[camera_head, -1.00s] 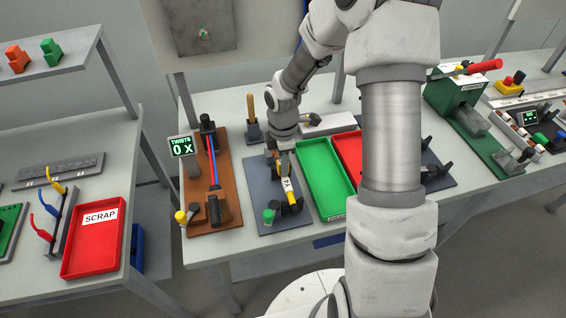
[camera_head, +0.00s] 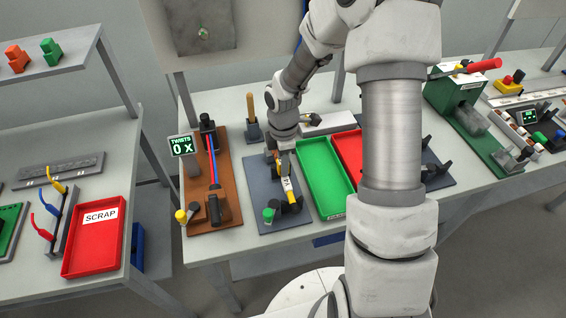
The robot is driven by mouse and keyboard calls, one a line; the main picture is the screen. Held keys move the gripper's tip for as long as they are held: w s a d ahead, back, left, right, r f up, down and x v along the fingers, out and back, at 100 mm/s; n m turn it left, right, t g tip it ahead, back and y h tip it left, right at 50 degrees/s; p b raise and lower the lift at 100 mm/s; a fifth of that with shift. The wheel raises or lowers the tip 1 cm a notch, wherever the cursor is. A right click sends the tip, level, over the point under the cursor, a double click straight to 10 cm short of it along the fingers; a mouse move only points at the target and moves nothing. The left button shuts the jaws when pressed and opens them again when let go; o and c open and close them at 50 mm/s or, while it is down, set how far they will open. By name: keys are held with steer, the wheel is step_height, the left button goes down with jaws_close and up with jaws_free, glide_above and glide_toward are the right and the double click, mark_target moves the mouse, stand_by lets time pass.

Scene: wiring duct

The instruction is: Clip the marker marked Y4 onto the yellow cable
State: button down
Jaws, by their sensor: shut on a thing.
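My gripper (camera_head: 281,160) points down over the grey-blue board (camera_head: 262,217) in the middle of the table. It is shut on a small white marker (camera_head: 287,184) with dark lettering, which is too small to read for certain. The yellow cable (camera_head: 291,197) shows beside and below the marker, over dark holders on the board. The marker is at the cable, but I cannot tell whether it is clipped around it or only touching. The gripper's fingers partly hide the cable's far part.
A green tray (camera_head: 326,178) and red tray (camera_head: 347,147) lie to the right. A brown board (camera_head: 196,225) with a "TWISTS 0 X" display (camera_head: 182,145) is to the left. A red SCRAP tray (camera_head: 92,253) sits on the left table.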

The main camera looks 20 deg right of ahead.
steer(key=shift+f, duration=0.25)
stand_by(0.5)
steer(key=shift+r+p, duration=0.3)
steer(key=shift+p, duration=0.05)
stand_by(1.1)
steer(key=shift+f, duration=0.25)
steer(key=shift+w+r, duration=0.1)
steer(key=shift+r, duration=0.1)
stand_by(0.8)
steer(key=shift+d, duration=0.1)
stand_by(0.5)
steer(key=shift+f, duration=0.25)
stand_by(0.4)
steer(key=shift+r+p, duration=0.3)
steer(key=shift+p, duration=0.1)
steer(key=shift+r+p, duration=1.7)
steer(key=shift+r, duration=0.3)
